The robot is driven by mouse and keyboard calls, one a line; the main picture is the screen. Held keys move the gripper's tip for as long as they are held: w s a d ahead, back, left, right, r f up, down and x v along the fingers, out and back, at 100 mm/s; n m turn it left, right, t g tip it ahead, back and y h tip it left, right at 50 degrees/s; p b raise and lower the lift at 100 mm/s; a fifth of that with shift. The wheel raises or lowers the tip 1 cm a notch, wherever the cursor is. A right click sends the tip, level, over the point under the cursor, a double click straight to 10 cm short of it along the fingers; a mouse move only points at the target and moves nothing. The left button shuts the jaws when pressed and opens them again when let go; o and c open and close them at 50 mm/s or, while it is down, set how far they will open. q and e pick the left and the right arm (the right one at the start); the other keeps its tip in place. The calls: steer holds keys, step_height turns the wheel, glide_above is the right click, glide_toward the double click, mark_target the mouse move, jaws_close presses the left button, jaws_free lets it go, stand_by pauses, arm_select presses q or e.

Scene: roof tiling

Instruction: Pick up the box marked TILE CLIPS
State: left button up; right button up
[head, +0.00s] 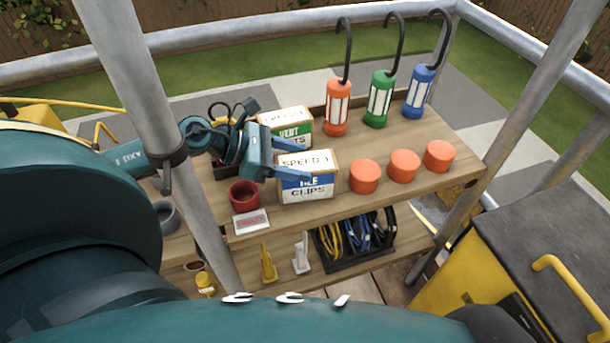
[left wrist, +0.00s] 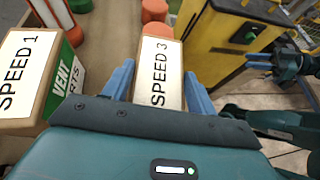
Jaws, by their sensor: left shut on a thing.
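The box marked TILE CLIPS (head: 307,187) is white with a blue band and stands upright on the upper wooden shelf. Its top label begins with SPEED; the left wrist view shows the box top (left wrist: 158,85) reading SPEED 3. My left gripper (head: 303,167) reaches in from the left, its blue fingers on either side of the box, shut on it. In the left wrist view my left gripper (left wrist: 158,72) has one finger along each side. I cannot tell whether the box is clear of the shelf. My right gripper (left wrist: 259,64) shows small at the right edge of that view.
The VENT box (head: 290,125) stands close behind, a red cup (head: 244,194) to the left. Orange round pieces (head: 364,177) stand to the right; hooked lamps (head: 338,107) line the back. A grey scaffold pole (head: 150,120) crosses near my left arm.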

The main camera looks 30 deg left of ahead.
arm_select(q)
jaws_close()
